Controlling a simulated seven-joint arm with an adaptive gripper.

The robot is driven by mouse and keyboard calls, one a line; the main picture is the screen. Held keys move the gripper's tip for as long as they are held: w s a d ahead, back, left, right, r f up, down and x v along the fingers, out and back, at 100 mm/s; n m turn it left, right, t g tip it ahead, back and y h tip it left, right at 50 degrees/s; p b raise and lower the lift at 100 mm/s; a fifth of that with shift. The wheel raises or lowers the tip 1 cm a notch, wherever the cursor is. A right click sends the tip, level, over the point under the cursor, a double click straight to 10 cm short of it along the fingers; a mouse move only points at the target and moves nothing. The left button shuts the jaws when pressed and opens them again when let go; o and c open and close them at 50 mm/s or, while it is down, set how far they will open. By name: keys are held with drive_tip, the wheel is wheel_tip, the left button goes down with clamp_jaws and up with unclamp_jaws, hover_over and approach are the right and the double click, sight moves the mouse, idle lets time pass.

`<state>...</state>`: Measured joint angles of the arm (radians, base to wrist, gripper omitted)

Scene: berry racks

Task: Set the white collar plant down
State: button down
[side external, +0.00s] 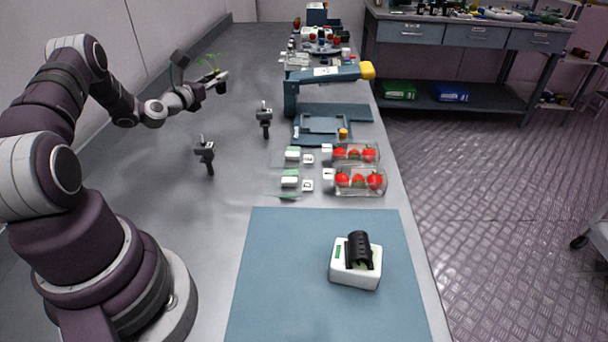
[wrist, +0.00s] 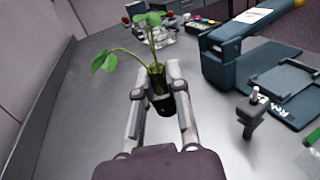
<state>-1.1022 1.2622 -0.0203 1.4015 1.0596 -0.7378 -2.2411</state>
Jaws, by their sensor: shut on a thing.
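The plant has green leaves (side external: 212,61) on thin stems and a dark pot (wrist: 160,103). My gripper (wrist: 160,92) is shut on this pot, with one finger on each side. In the wrist view the leaves (wrist: 105,62) lean to the left and upward from the pot. In the side external view my gripper (side external: 217,80) holds the plant above the far left part of the bench, clear of the surface. The pot's lower end shows below the fingers. I cannot make out a white collar clearly in either view.
Two small dark stands (side external: 265,118) (side external: 205,153) rise from the bench. A blue press (side external: 325,78) with a yellow end stands right of my gripper. Strawberry punnets (side external: 358,181) and a white device (side external: 355,274) under a black ribbed cylinder are nearer. Bare bench lies below the plant.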

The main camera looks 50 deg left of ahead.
wheel_tip(320, 180, down, 11)
idle(0.4)
drive_tip(key=shift+f, duration=0.1)
drive_tip(key=c, duration=1.1)
unclamp_jaws()
